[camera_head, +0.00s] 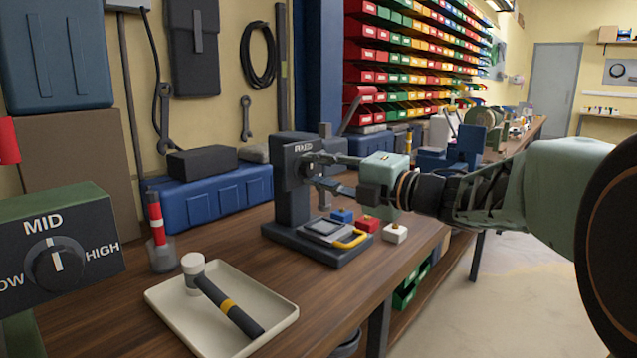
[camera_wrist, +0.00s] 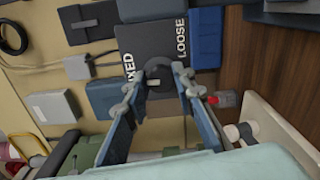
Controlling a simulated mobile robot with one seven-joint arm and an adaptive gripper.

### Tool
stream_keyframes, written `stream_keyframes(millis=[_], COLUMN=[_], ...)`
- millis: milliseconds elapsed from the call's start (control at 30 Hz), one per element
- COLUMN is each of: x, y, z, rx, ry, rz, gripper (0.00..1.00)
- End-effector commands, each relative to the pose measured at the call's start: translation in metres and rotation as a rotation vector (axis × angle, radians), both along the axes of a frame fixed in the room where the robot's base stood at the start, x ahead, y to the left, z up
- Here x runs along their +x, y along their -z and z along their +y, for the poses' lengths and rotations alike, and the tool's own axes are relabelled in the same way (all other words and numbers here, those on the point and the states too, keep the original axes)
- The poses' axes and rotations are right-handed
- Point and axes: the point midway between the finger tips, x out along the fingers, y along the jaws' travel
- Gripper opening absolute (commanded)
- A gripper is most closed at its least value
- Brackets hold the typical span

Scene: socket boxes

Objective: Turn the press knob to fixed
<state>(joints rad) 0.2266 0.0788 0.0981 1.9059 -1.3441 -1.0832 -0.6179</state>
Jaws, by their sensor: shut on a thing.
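The dark press (camera_head: 293,200) stands on the workbench in the head view, with a FIXED label on its upright. Its round dark knob (camera_wrist: 160,68) shows in the wrist view between my fingertips. FIXED is left of the knob there and LOOSE is above it to the right. A pale pointer mark on the knob lies roughly sideways, its left end toward FIXED. My gripper (camera_head: 322,171) reaches the press from the right and is shut on the knob; the wrist view shows its two fingers (camera_wrist: 156,84) on either side. In the head view the fingers partly hide the knob.
A MID/LOW/HIGH dial box (camera_head: 62,250) is at the left. A cream tray (camera_head: 163,310) with a dark handled tool is in front. Small blue, red and white blocks (camera_head: 395,233) sit right of the press. A blue case (camera_head: 215,190) stands behind it.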

Motion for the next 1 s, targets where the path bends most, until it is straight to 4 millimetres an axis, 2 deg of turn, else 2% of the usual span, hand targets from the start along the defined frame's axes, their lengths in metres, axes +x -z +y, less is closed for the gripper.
stream_keyframes(millis=[667, 700, 867, 1000], x=[0.0002, 0.0002, 0.0002, 0.0001], y=[0.0000, 0.0000, 0.0000, -0.0001], z=[-0.0003, -0.0003, -0.0003, -0.0001], rx=[-0.042, -0.042, -0.041, -0.041], ry=[0.000, 0.000, 0.000, 0.000], rz=[-0.052, -0.052, -0.051, -0.051], gripper=[0.00, 0.25, 0.42, 0.42])
